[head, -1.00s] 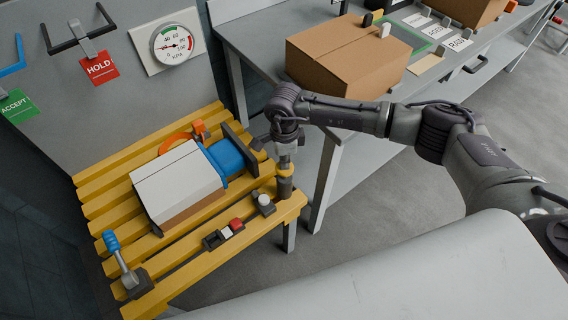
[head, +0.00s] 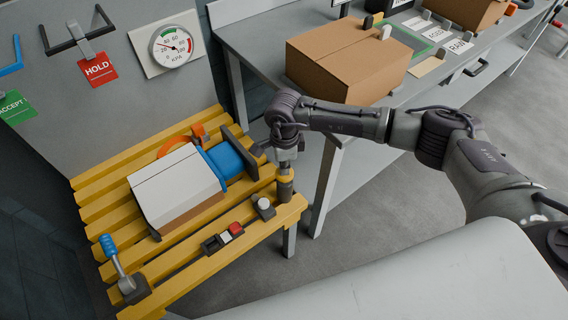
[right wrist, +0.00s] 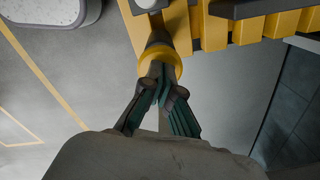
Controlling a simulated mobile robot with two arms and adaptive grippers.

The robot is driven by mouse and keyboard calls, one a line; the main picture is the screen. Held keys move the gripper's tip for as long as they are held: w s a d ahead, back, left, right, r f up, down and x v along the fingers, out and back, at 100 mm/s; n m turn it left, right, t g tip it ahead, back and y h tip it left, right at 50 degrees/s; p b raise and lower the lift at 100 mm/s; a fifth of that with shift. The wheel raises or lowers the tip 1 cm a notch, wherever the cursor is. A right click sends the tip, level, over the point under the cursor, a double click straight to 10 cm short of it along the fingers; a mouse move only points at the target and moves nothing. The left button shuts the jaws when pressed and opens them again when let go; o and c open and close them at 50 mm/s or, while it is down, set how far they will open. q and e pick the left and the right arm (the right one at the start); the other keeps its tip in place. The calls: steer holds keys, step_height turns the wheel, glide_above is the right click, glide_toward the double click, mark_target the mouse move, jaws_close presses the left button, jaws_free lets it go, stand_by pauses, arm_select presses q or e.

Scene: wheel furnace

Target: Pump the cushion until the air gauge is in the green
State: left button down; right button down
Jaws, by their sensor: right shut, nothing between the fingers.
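The air gauge (head: 172,46) is a round white dial on the grey panel, with a coloured rim. Its needle is too small to read exactly, but seems to lie on the left part of the scale. The blue cushion (head: 226,159) sits between a white-topped box and a dark upright plate on the yellow slatted bench. The pump (head: 285,187), a dark cylinder with a yellow collar, stands at the bench's right corner. My right gripper (head: 286,165) is shut and points down at the pump's top; its fingers (right wrist: 164,80) meet over the yellow collar (right wrist: 158,57). My left gripper is out of view.
The white-topped box (head: 176,185) lies left of the cushion. A red-and-white button block (head: 223,238), a white knob (head: 264,206) and a blue-handled lever (head: 116,265) line the bench front. A cardboard box (head: 347,58) stands on the grey table behind my right arm.

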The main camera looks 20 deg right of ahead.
steer(key=shift+r+p, duration=1.5)
steer(key=shift+r, duration=1.05)
steer(key=shift+f, duration=0.2)
steer(key=shift+f+b, duration=2.8)
steer(key=shift+f, duration=0.1)
steer(key=shift+r, duration=0.1)
steer(key=shift+s, duration=0.1)
steer(key=shift+r+p, duration=1.95)
steer(key=shift+r, duration=1.05)
steer(key=shift+f, duration=0.15)
